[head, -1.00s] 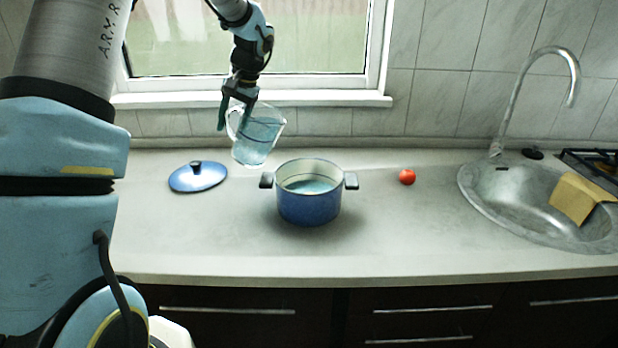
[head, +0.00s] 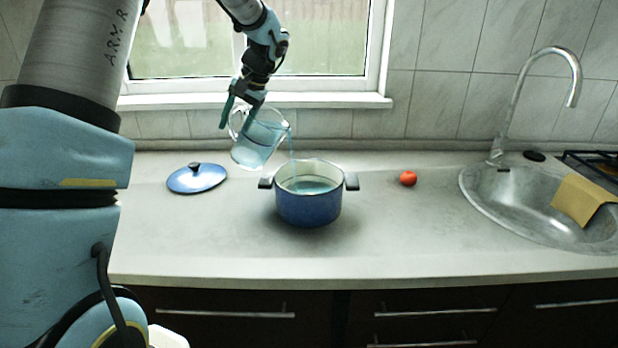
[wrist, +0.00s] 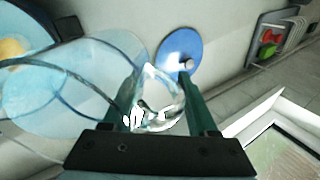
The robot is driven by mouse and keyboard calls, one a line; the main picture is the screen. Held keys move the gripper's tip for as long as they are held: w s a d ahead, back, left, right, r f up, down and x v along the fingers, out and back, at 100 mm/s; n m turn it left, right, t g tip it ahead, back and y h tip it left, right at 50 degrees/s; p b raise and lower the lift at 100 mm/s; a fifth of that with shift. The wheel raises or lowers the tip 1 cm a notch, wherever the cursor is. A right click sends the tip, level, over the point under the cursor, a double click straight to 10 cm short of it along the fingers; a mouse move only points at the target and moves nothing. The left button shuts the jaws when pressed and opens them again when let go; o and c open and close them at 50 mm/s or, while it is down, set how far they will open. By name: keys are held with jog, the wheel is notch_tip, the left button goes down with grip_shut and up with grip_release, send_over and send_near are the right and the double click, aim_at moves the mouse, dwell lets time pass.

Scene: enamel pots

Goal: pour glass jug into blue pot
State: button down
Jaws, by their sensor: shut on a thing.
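The glass jug (head: 257,148) holds pale blue liquid and is tilted to the right above the counter, behind and left of the blue pot. My gripper (head: 241,108) is shut on the jug at its handle side; the jug and its handle also show between the fingers in the wrist view (wrist: 160,112). A thin stream of liquid falls from the jug's lip into the blue pot (head: 308,208). The pot stands upright and uncovered, with blue liquid inside and two dark handles. In the wrist view the pot (wrist: 28,25) is partly hidden at the upper left.
A blue lid (head: 197,179) lies on the counter (head: 420,230) left of the pot. A red tomato (head: 408,178) sits to its right. A sink (head: 520,205) with a tap and yellow cloth (head: 580,198) is at the far right. The wrist view shows a rack (wrist: 280,38) with colored items.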

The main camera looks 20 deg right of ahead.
aim_at(249, 123)
jog(key=shift+s+d+r+t+y+b, duration=0.3)
jog(key=shift+s+d+y+b, duration=0.1)
jog(key=shift+d+b, duration=0.2)
jog(key=shift+s+d+r+b, duration=0.1)
jog(key=shift+b, duration=0.2)
jog(key=shift+s+d+r+t+y+b, duration=0.3)
jog(key=shift+t+y+b, duration=0.3)
jog(key=shift+y, duration=0.15)
jog(key=shift+s+d+r+t+y+b, duration=0.2)
jog(key=shift+d+t+y+b, duration=0.1)
jog(key=shift+t+y+b, duration=0.4)
dwell(3.3)
jog(key=shift+s+d+f+t+y+b, duration=0.3)
jog(key=shift+f+y+b, duration=0.15)
jog(key=shift+y+b, duration=0.1)
dwell(1.8)
